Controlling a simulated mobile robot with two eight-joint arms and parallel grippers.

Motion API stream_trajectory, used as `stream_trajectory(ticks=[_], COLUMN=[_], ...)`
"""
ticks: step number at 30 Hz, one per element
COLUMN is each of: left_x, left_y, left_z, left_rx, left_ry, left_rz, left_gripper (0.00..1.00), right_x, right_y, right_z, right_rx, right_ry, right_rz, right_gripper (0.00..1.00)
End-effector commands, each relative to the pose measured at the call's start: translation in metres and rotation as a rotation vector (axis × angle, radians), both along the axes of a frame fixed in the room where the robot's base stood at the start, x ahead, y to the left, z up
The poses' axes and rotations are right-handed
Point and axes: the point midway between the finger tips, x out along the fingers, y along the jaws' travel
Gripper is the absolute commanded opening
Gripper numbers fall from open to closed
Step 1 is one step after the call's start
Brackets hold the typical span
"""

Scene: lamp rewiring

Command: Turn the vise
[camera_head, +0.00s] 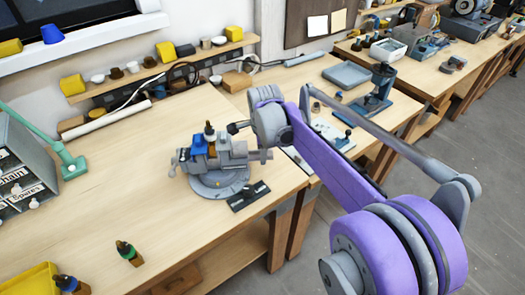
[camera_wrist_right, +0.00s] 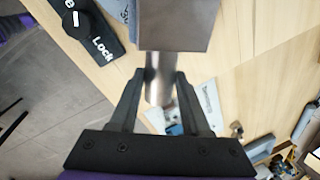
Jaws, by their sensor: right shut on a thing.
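The grey vise (camera_head: 232,153) stands on a round base on the wooden bench, with blue and dark parts at its top. In the right wrist view its blocky metal body (camera_wrist_right: 178,25) fills the top middle, with a round metal bar (camera_wrist_right: 158,85) sticking out of it. My right gripper (camera_wrist_right: 160,78) has its two dark fingers on either side of this bar, shut on it. In the head view my purple right arm reaches the vise from the right, and the fingers are hard to make out. My left gripper is not in view.
A black plate marked "Lock" with a knob (camera_head: 248,196) lies in front of the vise; it also shows in the right wrist view (camera_wrist_right: 92,30). Grey drawers (camera_head: 20,170) stand far left. The bench left of the vise is clear.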

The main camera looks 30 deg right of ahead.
Motion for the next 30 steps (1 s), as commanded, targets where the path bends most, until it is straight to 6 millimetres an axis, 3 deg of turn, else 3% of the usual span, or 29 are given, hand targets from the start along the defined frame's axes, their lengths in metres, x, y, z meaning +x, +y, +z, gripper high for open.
stream_trajectory(ticks=[1,6,17,30], left_x=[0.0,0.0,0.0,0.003], left_y=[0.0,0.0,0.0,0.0], left_z=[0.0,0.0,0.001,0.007], left_rx=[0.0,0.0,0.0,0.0], left_ry=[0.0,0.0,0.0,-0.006], left_rz=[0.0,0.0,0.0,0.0], left_gripper=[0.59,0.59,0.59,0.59], right_x=[0.0,0.0,-0.001,-0.015], right_y=[0.0,0.0,0.0,0.007], right_z=[0.0,0.0,0.005,0.084], right_rx=[0.0,0.0,0.0,0.0], right_ry=[0.001,0.001,0.0,0.0], right_rz=[0.001,0.001,0.001,0.001], right_gripper=[0.49,0.77,0.77,0.77])
